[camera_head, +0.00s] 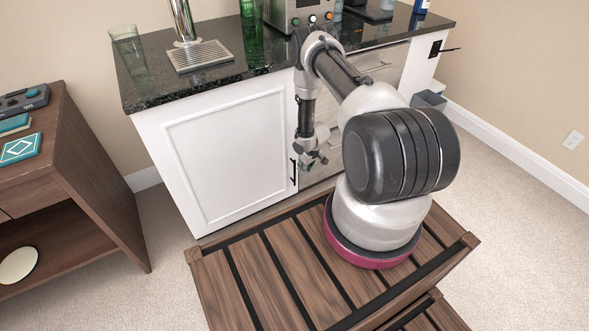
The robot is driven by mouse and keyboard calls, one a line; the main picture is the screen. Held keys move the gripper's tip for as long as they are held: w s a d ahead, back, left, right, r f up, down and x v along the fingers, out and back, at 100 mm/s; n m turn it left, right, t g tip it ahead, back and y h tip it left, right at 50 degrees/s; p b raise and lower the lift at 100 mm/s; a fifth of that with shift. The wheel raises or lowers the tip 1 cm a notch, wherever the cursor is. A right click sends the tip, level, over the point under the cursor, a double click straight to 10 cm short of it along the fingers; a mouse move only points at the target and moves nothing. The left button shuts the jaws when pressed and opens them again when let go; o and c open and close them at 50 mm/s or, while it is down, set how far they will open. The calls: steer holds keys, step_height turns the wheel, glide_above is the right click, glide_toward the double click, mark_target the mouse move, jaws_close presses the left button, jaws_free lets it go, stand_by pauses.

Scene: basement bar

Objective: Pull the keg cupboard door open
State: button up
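The keg cupboard door (228,150) is a white panelled door at the left of the bar counter. It looks shut, flush with the cabinet front. Its black upright handle (293,172) sits near its right edge, low down. My gripper (314,163) hangs just right of the handle, close to it in the picture. My gripper is small and partly hidden by its own links, so I cannot tell whether its fingers are apart or whether it touches the handle.
A dark stone counter (140,88) carries a beer tap (183,20) with drip tray (200,55), a glass (128,42) and a steel machine (300,12). A brown shelf unit (85,180) stands left; carpet (172,215) is clear between.

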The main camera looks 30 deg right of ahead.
steer(key=w+a+f+t, duration=0.1)
steer(key=w+f, duration=0.5)
steer(key=shift+w+a+y, duration=0.3)
steer(key=shift+w, duration=0.05)
steer(key=shift+r, duration=0.1)
jaws_close()
